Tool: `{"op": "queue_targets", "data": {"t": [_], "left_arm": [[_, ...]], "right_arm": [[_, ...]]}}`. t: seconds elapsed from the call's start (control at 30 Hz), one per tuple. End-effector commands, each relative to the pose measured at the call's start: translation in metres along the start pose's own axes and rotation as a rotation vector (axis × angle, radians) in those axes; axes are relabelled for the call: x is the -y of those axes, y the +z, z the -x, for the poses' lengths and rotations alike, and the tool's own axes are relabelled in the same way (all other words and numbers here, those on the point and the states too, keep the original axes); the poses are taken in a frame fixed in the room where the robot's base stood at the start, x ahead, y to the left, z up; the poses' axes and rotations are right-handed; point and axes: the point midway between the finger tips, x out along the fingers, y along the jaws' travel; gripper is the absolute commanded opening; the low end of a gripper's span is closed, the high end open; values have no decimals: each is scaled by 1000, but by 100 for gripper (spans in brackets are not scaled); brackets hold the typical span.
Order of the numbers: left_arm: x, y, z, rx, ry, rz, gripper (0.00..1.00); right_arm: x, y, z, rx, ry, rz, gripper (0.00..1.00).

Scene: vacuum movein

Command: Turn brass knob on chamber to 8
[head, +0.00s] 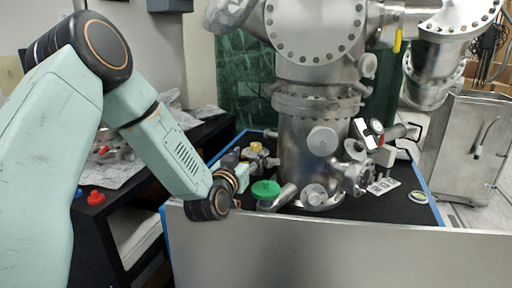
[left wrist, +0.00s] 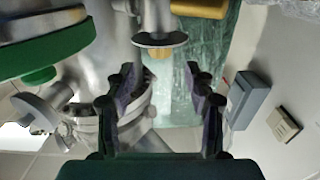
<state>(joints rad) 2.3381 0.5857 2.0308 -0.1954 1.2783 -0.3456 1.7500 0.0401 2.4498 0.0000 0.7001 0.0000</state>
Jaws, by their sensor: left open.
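The steel vacuum chamber (head: 318,150) stands upright in the middle of the head view. A small brass-coloured part (head: 256,147) sits at its lower left, just beyond my left gripper (head: 242,172). In the left wrist view, my left gripper (left wrist: 160,98) is open, its two dark fingers apart with nothing held between them. A brass-coloured piece (left wrist: 200,8) is cut off by the top edge there, beyond the fingertips. A smaller brass bit shows below a steel disc (left wrist: 160,40) between the fingers. I cannot read any number on a knob. My right gripper is not in view.
A green round handle (head: 265,189) lies close to the right of my left wrist. A steel valve wheel (head: 357,178) sticks out at the chamber's right. A blue-edged steel panel (head: 330,250) runs along the front. A steel cabinet (head: 468,145) stands at right.

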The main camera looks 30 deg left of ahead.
Motion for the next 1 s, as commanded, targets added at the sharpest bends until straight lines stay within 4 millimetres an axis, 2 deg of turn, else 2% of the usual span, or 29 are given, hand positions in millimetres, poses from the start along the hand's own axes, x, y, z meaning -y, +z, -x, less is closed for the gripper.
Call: {"op": "queue_targets", "data": {"t": [0.5,0.7,0.97,1.0], "left_arm": [[0,0,-64,-3,0,-2,54],[0,0,-75,-2,0,0,54],[0,0,-76,-1,0,1,54],[0,0,-76,-1,0,1,52]], "right_arm": [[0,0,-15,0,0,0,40],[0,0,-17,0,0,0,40],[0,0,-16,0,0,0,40],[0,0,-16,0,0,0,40]]}}
